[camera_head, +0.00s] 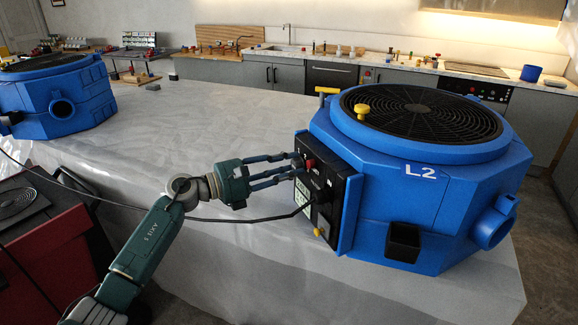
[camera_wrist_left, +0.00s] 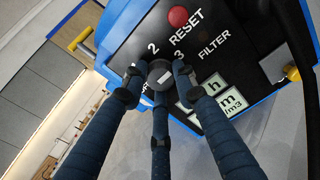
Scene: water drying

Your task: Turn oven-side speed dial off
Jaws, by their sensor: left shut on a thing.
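A blue drying machine marked L2 (camera_head: 425,215) stands on the right of the covered table. Its black control panel (camera_head: 318,190) faces left. In the left wrist view the panel (camera_wrist_left: 225,65) shows a red RESET button (camera_wrist_left: 179,16), the words FILTER and two pale displays (camera_wrist_left: 212,95). A dark round speed dial (camera_wrist_left: 160,72) with a light mark sits beside the numbers 2 and 3. My left gripper (camera_head: 297,164) reaches the panel, its fingers closed around the dial. The fingertips hide part of the dial and its lettering. My right gripper is not in view.
A black cable (camera_head: 250,219) runs from the panel to the left, below my left gripper. A second blue machine (camera_head: 60,95) stands at the far left. The white table cover (camera_head: 210,120) between the machines is clear. A kitchen counter with an oven (camera_head: 480,88) lies behind.

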